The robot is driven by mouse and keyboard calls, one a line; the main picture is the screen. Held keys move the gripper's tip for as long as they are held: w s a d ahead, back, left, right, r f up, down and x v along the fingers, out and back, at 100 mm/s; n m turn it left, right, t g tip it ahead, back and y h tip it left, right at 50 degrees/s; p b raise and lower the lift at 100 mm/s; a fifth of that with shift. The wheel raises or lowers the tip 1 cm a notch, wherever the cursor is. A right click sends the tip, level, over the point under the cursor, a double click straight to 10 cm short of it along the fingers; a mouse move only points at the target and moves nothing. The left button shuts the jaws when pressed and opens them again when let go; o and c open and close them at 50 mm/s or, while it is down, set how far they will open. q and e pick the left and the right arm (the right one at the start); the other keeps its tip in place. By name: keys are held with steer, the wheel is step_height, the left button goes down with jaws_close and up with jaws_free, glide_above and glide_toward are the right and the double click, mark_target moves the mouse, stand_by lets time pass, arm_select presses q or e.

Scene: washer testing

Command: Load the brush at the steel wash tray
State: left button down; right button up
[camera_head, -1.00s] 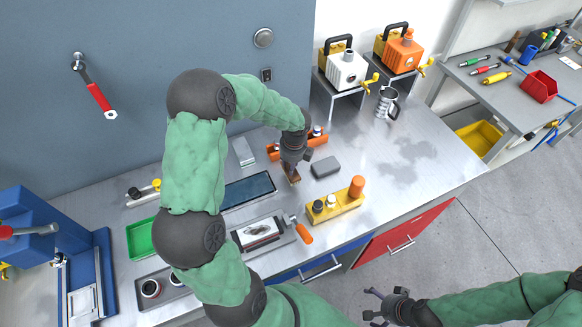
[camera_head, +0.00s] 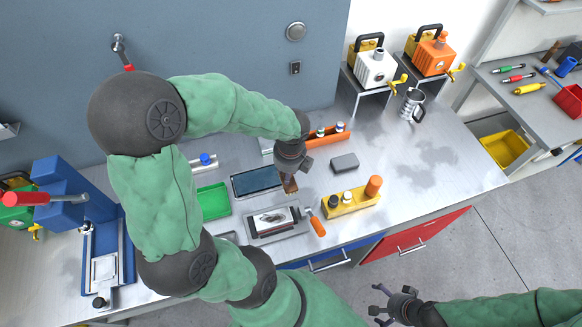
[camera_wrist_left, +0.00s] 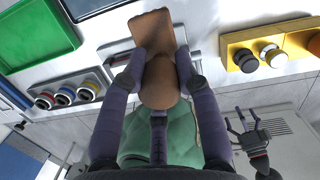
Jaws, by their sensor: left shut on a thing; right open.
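A brown wooden brush (camera_head: 290,186) is held by my left gripper (camera_head: 290,168), pointing down at the right end of a steel-rimmed tray (camera_head: 256,181) with a dark blue surface. In the left wrist view the brush (camera_wrist_left: 155,75) sits between both fingers (camera_wrist_left: 158,80), its broad flat end away from the palm. I cannot tell whether its tip touches the tray or the bench. My right gripper (camera_head: 395,303) is open and empty, low in front of the bench.
A green tray (camera_head: 213,202) lies left of the dark tray. A yellow holder (camera_head: 350,202) and a grey block (camera_head: 344,162) stand to the right. An orange rack (camera_head: 325,137) is behind.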

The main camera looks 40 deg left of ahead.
arm_select(q)
steer(key=c, duration=1.6)
jaws_free()
steer(key=shift+c, duration=0.2)
steer(key=c, duration=0.3)
steer(key=s+a+f+b, duration=0.15)
steer(key=a+f, duration=0.25)
steer(key=a, duration=0.8)
steer(key=f+b, duration=0.2)
steer(key=b, duration=0.1)
steer(key=f+b, duration=0.3)
steer(key=b, duration=0.1)
steer(key=shift+w+f, duration=0.2)
steer(key=shift+f, duration=0.1)
